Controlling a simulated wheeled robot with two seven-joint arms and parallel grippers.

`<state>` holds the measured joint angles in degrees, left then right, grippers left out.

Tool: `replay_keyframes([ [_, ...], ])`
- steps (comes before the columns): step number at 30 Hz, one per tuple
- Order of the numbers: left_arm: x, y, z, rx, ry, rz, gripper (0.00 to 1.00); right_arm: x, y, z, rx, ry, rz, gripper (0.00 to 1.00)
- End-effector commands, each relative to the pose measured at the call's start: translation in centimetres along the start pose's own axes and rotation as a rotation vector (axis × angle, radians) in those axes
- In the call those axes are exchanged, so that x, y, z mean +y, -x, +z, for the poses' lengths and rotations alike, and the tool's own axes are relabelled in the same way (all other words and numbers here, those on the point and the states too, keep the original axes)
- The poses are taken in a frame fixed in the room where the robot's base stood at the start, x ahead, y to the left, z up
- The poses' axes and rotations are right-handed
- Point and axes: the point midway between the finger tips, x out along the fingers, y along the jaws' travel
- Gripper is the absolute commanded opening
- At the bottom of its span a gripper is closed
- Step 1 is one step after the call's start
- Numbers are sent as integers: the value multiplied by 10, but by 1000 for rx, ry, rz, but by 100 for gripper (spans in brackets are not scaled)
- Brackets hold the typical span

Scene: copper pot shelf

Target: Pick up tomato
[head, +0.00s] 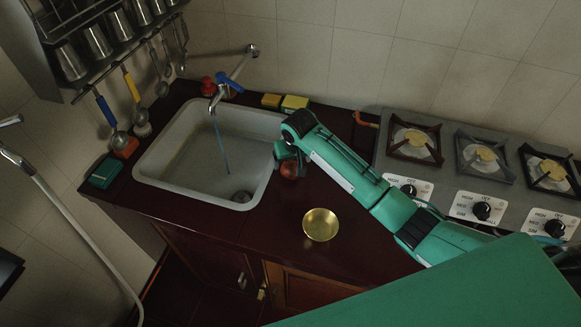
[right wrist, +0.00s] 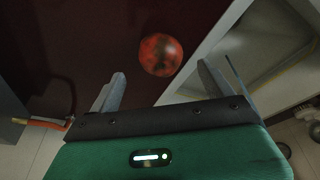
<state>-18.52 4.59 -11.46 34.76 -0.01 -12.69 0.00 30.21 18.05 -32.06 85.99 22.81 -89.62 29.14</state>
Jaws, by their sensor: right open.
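The red tomato (head: 289,169) sits on the dark red counter just right of the sink in the head view, partly covered by my right gripper. In the right wrist view the tomato (right wrist: 160,55) lies beyond the fingertips, a little right of the middle between them. My right gripper (right wrist: 160,82) is open and empty, its two grey fingers apart. In the head view my right gripper (head: 284,156) is close to the tomato, at its upper left; I cannot tell whether they touch. My left gripper does not show.
The white sink (head: 165,181) with running water is left of the tomato. A shallow brass bowl (head: 320,225) stands on the counter nearer the front edge. Sponges (head: 294,103) lie by the wall. A gas stove (head: 455,178) is on the right.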

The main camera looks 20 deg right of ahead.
Motion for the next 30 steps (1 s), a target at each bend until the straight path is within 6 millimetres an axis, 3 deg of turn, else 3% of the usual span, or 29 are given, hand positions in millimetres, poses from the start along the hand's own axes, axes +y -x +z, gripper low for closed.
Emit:
replay_keyframes([
  [9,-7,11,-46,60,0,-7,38,-1,-20,-1,-1,1,0,83],
  [18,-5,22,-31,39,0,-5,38,-1,-55,-2,0,1,1,83],
  [28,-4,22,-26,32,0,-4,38,-1,-62,-2,2,1,0,83],
  [30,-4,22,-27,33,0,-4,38,-1,-61,-2,2,1,0,71],
])
